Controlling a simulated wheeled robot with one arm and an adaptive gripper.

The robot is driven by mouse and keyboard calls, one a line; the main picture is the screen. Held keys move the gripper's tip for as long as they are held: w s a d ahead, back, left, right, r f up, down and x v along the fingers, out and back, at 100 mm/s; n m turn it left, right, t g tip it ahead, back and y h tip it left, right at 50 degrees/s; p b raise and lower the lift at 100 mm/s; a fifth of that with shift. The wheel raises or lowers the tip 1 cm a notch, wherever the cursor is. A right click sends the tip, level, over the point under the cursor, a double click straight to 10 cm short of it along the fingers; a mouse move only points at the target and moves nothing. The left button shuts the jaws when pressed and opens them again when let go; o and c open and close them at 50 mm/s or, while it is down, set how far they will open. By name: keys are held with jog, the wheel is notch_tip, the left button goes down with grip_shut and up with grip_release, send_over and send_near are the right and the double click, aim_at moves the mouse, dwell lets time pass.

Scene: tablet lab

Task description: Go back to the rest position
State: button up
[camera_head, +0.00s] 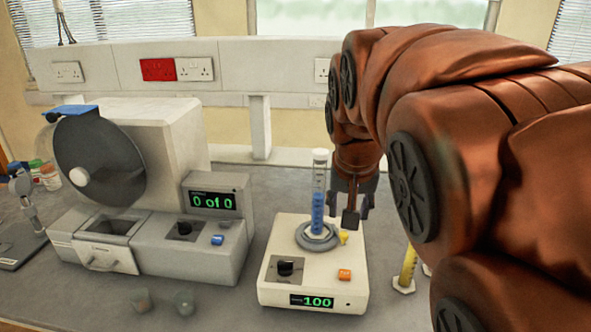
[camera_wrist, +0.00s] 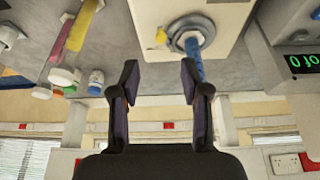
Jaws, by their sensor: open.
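My gripper (camera_head: 352,215) hangs at the end of my copper-coloured arm, just right of a glass cylinder (camera_head: 318,192) with blue contents. The cylinder stands upright on the round grey platform of a white device (camera_head: 315,290) whose display reads 100. In the wrist view my gripper (camera_wrist: 158,85) has its two dark fingers spread apart, with nothing between them. The blue cylinder (camera_wrist: 194,62) appears beyond the right finger in that view. I cannot tell whether the finger touches it. My arm hides much of the right side of the head view.
A grey machine (camera_head: 150,250) reading "0 of 0" stands to the left. A yellow cylinder (camera_head: 407,268) stands right of the white device. Bare bench (camera_head: 225,305) lies in front.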

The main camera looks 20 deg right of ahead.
jog(key=s+a+f+n+g+y, duration=0.1)
jog(key=s+a+f+n+g, duration=0.1)
jog(key=s+f, duration=0.6)
jog(key=s+a+f+n+g, duration=0.3)
jog(key=s+f, duration=0.5)
jog(key=s, duration=0.7)
jog(key=shift+a+g+y+p, duration=0.2)
jog(key=shift+g+y+p, duration=0.1)
jog(key=shift+y+p, duration=0.15)
